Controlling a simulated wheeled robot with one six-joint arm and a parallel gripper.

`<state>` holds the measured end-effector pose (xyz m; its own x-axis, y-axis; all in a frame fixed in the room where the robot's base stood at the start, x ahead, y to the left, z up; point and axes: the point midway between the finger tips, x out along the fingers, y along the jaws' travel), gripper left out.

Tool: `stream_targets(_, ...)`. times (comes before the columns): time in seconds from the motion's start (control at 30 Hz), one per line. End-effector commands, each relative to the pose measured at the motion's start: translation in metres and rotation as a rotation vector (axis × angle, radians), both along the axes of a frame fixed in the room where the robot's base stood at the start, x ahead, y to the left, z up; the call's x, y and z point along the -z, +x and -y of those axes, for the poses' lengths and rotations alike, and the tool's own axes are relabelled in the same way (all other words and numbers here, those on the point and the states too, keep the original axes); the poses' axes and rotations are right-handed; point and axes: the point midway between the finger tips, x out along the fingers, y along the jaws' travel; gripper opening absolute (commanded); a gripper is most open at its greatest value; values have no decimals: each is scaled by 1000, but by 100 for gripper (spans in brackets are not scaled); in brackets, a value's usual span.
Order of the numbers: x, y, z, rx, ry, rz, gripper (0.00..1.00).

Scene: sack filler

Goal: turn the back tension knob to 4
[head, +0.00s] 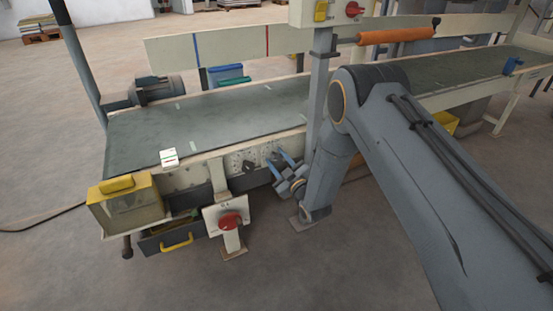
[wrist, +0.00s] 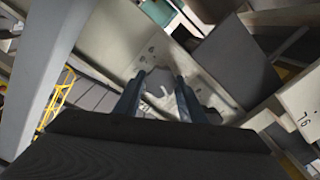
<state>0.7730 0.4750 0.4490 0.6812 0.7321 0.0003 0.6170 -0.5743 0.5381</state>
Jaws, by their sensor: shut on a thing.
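The pale panel (head: 236,165) on the conveyor's near side carries small dials and a dark knob (head: 249,166). My gripper (head: 280,163) is at the right part of this panel, its two blue-grey fingers pointing at it. In the wrist view the fingertips (wrist: 159,74) are against the panel (wrist: 150,55), shut on a small knob that they mostly hide. It appears to be the back tension knob, but I cannot read its label, scale or setting.
A post with a red switch (head: 230,221) stands in front, left of my gripper. A yellow box (head: 128,203) and an open drawer (head: 170,238) are at the conveyor's left end. A grey upright (head: 318,100) rises beside my arm.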

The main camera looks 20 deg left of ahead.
Motion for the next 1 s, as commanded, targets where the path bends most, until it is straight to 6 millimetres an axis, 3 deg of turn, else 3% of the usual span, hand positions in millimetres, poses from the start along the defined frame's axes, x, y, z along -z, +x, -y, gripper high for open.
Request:
stream_targets(0.5, 0, 1, 2, 0, 317, -344, 14)
stream_targets(1.0, 0, 2, 2, 0, 475, -513, 14)
